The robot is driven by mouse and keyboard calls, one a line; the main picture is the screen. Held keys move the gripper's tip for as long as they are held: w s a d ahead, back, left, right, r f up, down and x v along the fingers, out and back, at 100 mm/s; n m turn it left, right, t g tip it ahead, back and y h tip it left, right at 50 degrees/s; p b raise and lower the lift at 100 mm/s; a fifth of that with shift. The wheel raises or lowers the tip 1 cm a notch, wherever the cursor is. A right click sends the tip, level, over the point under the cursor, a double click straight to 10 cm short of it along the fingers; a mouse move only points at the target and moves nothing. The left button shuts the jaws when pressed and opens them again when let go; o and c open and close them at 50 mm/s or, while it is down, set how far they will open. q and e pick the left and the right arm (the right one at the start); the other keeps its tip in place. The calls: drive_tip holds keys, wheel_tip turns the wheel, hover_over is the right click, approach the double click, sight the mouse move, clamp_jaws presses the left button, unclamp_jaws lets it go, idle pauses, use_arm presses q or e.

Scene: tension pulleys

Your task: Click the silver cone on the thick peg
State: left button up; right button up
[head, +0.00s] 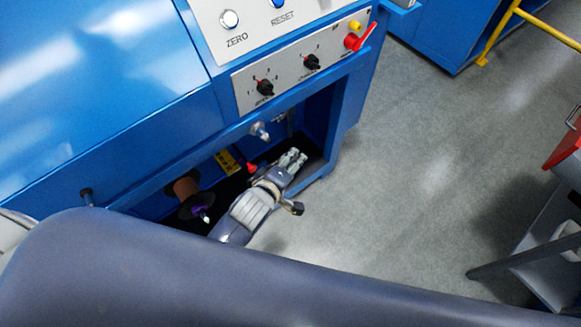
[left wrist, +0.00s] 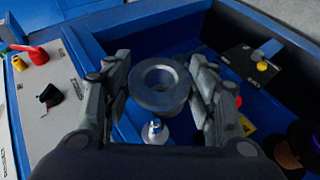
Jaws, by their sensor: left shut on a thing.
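My left gripper (head: 293,158) reaches into the open bay under the blue machine's control panel in the head view. In the left wrist view its two fingers (left wrist: 160,95) stand on either side of the silver cone (left wrist: 160,80), a grey ring-like piece with a round hole, and are shut on it. A silver-tipped peg (left wrist: 155,131) shows just below the cone in that view, apart from it in the picture. A silver-tipped peg (head: 260,131) also sticks out of the machine's frame in the head view. I cannot tell which peg is the thick one. My right gripper is not in view.
The control panel (head: 290,75) has knobs and a red lever (head: 360,37) above the bay. Grey floor (head: 420,170) is open at right.

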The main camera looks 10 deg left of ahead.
use_arm(q)
drive_tip(key=shift+w+a, duration=0.85)
drive_tip(key=shift+a, duration=0.3)
drive_tip(key=shift+w+a+b, duration=0.6)
drive_tip(key=shift+w+a, duration=0.45)
drive_tip(key=shift+a, duration=0.25)
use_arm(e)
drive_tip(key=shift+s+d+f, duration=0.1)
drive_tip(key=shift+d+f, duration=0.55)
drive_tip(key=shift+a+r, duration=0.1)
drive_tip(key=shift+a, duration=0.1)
use_arm(q)
drive_tip(key=shift+a+r+p, duration=0.1)
drive_tip(key=shift+p, duration=0.25)
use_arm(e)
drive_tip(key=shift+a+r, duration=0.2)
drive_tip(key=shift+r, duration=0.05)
use_arm(q)
drive_tip(key=shift+w, duration=0.1)
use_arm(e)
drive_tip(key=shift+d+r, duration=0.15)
use_arm(q)
drive_tip(key=shift+p, duration=0.3)
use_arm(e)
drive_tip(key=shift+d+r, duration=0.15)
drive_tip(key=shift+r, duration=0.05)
use_arm(q)
drive_tip(key=shift+p, duration=0.35)
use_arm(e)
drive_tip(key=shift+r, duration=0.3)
